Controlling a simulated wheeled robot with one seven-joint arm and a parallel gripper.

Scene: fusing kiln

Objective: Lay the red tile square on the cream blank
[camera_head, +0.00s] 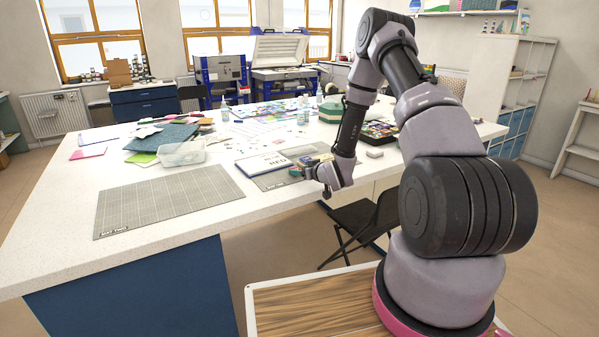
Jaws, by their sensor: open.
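My gripper (304,172) is at the end of my arm, low over the right part of the worktable near its front edge. It is small in view and partly hidden by my wrist. Its jaws are open and I see nothing held. Small coloured pieces lie close by it, too small and too covered to name. I cannot make out the red tile or the cream blank for certain. A grey mat (268,182) lies just left of the gripper, with a white lettered board (262,165) at its back left.
The white worktable (75,215) has a large grey cutting mat (168,200) at left. A clear plastic box (182,153), coloured sheets (143,158) and bottles (303,117) stand behind. A dark palette (380,130) lies right. A black chair (362,222) stands at the front edge.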

